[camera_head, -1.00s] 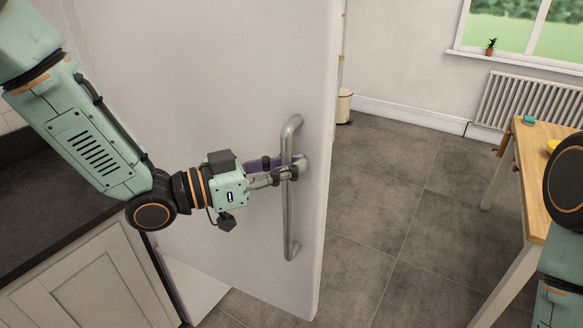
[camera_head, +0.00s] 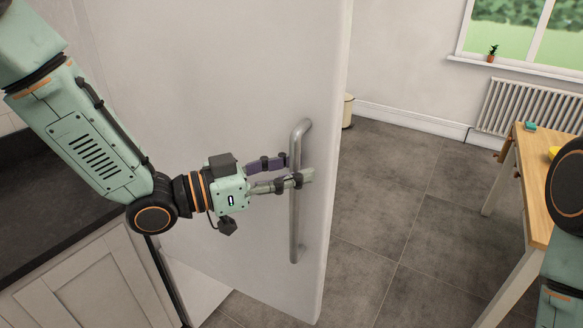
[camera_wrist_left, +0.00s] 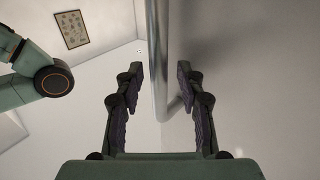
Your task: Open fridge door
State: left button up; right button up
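The fridge door (camera_head: 215,85) is a large pale panel in the middle of the head view, standing out from the dark counter. A vertical metal bar handle (camera_head: 295,225) is fixed near its right edge. My left gripper (camera_head: 290,171) is at the upper half of the handle with its fingers spread apart. In the left wrist view the handle (camera_wrist_left: 158,60) runs between the two fingertips (camera_wrist_left: 158,72), with a visible gap to each. My right gripper is out of view; part of my right arm shows at the right edge.
A dark counter (camera_head: 45,205) over a white cabinet (camera_head: 95,285) stands at the left. A wooden table (camera_head: 535,165) is at the right. Grey tiled floor (camera_head: 400,215) is clear between door and table. A cream bin (camera_head: 347,112) stands behind the door.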

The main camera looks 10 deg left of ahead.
pick_arm(q)
jog(key=v, duration=0.6)
jog(key=shift+s+a, duration=0.2)
jog(key=shift+s, duration=0.1)
dwell(0.6)
jog(key=shift+s+a, duration=0.1)
jog(key=shift+a, duration=0.05)
dwell(0.4)
